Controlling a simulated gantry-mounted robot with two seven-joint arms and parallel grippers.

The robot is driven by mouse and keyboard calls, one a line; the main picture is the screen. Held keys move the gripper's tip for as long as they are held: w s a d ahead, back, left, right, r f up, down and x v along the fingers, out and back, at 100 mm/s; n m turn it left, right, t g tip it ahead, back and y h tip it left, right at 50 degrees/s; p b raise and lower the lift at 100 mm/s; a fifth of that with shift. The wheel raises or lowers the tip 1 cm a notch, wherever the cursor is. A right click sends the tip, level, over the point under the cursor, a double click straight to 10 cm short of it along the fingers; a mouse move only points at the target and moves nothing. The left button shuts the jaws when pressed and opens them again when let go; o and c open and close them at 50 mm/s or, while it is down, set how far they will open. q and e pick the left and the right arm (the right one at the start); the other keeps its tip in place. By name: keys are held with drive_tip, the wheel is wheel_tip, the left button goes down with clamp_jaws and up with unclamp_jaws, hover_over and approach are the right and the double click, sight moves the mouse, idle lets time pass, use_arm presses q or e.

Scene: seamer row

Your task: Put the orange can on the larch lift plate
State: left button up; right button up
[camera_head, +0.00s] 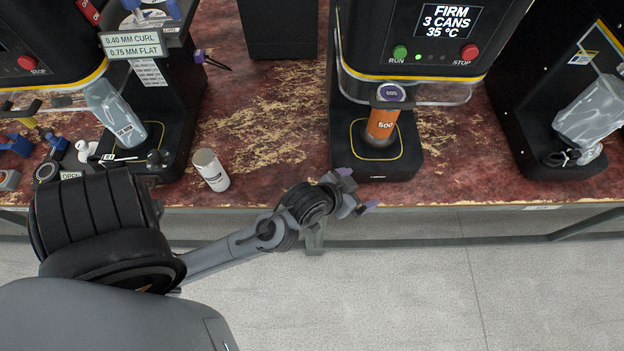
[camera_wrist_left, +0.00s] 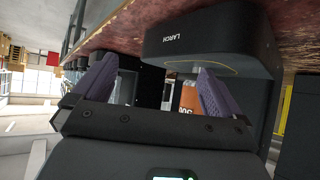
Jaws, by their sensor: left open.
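The orange can (camera_head: 381,124) stands upright, by the look of it on the round lift plate (camera_head: 377,142) of the middle machine. A dark holder and a purple-and-white disc marked 005 are at its top. The front of that machine's black base (camera_wrist_left: 205,35) reads LARCH in the left wrist view. The can's orange side (camera_wrist_left: 190,97) shows there partly behind a finger. My left gripper (camera_head: 358,190), with purple fingertips, is open and empty, at the table's front edge, in front of the base and apart from the can. My right gripper is not in view.
A white can (camera_head: 211,170) stands on the worn red table left of the larch machine. Machines with clear guards stand left (camera_head: 116,114) and right (camera_head: 592,112). Small tools and a cable crowd the far left. The table between the white can and the larch base is clear.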

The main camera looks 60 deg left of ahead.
use_arm(q)
drive_tip(key=s+d+f+m+g, duration=0.1)
drive_tip(key=s+f+g, duration=0.1)
drive_tip(key=s, duration=0.5)
drive_tip(key=s+d+f+m+g, duration=0.1)
drive_tip(key=s+f+g, duration=0.2)
drive_tip(key=s+g, duration=0.2)
drive_tip(key=s, duration=0.2)
drive_tip(key=shift+s+f+m+h, duration=0.2)
drive_tip(key=shift+s+m+h, duration=0.1)
drive_tip(key=shift+m+h, duration=0.1)
drive_tip(key=shift+d+r, duration=0.1)
drive_tip(key=shift+r, duration=0.05)
